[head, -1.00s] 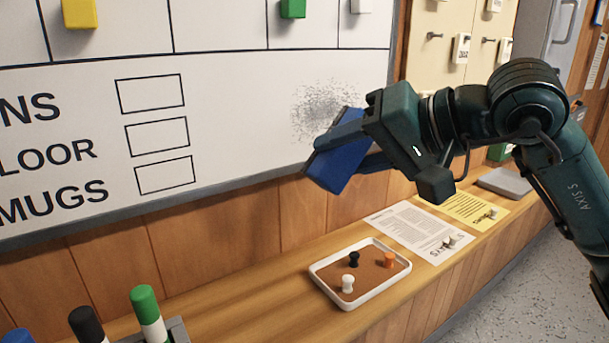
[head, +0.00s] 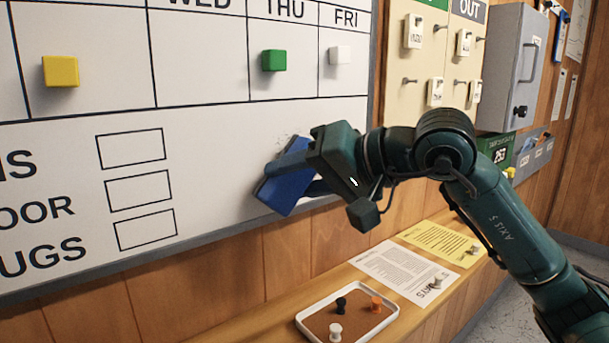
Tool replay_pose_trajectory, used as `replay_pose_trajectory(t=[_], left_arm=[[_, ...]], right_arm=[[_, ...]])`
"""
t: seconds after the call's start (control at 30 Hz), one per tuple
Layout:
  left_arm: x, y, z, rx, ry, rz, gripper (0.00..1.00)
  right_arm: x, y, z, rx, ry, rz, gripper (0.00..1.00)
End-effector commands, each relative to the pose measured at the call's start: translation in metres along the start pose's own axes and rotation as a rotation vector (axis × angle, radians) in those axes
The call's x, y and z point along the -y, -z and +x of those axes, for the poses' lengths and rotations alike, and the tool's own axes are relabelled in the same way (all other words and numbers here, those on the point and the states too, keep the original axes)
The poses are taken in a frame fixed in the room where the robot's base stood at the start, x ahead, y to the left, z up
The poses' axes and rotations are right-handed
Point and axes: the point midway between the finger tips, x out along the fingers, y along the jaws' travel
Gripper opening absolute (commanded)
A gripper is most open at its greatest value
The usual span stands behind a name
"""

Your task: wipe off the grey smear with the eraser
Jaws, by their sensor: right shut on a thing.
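My right gripper (head: 300,172) is shut on the blue eraser (head: 285,190). The eraser is at the lower right part of the whiteboard (head: 225,140), tilted, and looks to be against or very close to the board. Only a faint trace of the grey smear (head: 284,140) shows, just above the eraser. The eraser and gripper hide the area behind them, so I cannot tell how much grey lies there. My left gripper is not in view.
Yellow (head: 60,71), green (head: 274,60) and white (head: 340,54) magnets sit higher on the whiteboard. Below, a wooden ledge (head: 240,322) holds a tray of pins (head: 302,322), a white sheet (head: 392,276) and a yellow sheet (head: 432,240). A grey cabinet (head: 507,70) is at the right.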

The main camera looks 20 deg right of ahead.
Motion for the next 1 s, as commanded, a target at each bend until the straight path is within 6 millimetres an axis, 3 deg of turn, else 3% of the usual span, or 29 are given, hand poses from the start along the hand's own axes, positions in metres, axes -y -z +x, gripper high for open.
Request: replay_pose_trajectory(t=[1.0], left_arm=[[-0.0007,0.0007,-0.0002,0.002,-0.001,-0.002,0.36]], right_arm=[[0.0005,0.0047,0.0080,0.000,0.002,0.001,0.25]])
